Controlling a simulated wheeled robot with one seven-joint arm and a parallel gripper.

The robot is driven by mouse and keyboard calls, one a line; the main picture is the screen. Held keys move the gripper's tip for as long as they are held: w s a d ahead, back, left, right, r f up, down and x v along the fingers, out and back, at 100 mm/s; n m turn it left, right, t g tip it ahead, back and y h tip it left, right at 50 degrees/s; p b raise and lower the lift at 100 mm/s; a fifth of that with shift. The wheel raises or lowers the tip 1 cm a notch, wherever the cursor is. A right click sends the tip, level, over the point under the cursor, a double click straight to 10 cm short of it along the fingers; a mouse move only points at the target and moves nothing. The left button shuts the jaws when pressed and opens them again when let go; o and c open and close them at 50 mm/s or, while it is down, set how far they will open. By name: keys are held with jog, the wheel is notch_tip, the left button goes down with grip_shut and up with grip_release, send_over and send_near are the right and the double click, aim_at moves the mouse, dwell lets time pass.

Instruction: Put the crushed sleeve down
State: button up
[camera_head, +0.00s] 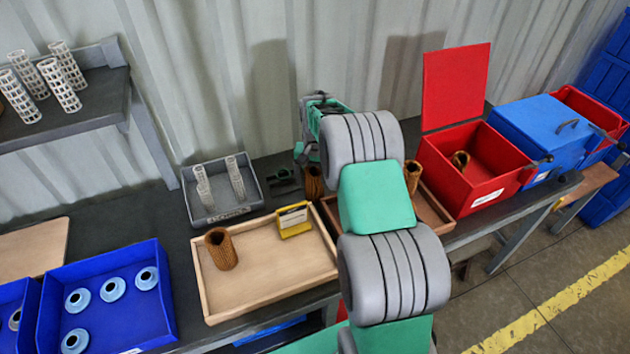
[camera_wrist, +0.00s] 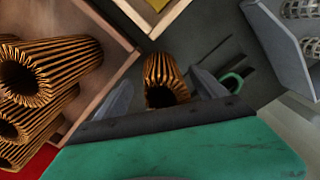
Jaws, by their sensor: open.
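A brown pleated sleeve (camera_wrist: 162,80) is on the dark bench between the two spread fingers of my gripper (camera_wrist: 160,88) in the wrist view. I see a gap on either side, and its open end faces the camera. In the head view this sleeve (camera_head: 313,182) is partly hidden by my arm, just behind the wooden trays. I cannot tell from its shape whether it is crushed. My gripper is open; its fingers are mostly hidden in the head view.
A light wooden tray (camera_head: 262,283) holds one sleeve (camera_head: 222,250) and a yellow sign (camera_head: 294,220). A second wooden tray (camera_wrist: 98,32) holds several sleeves. A grey tray (camera_head: 213,217) holds white cores. An open red bin (camera_head: 478,196) has one sleeve inside. A green-handled tool (camera_wrist: 236,82) lies nearby.

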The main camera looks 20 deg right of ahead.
notch_tip(320, 180, down, 2)
jog(key=shift+w, duration=0.1)
jog(key=c, duration=1.6)
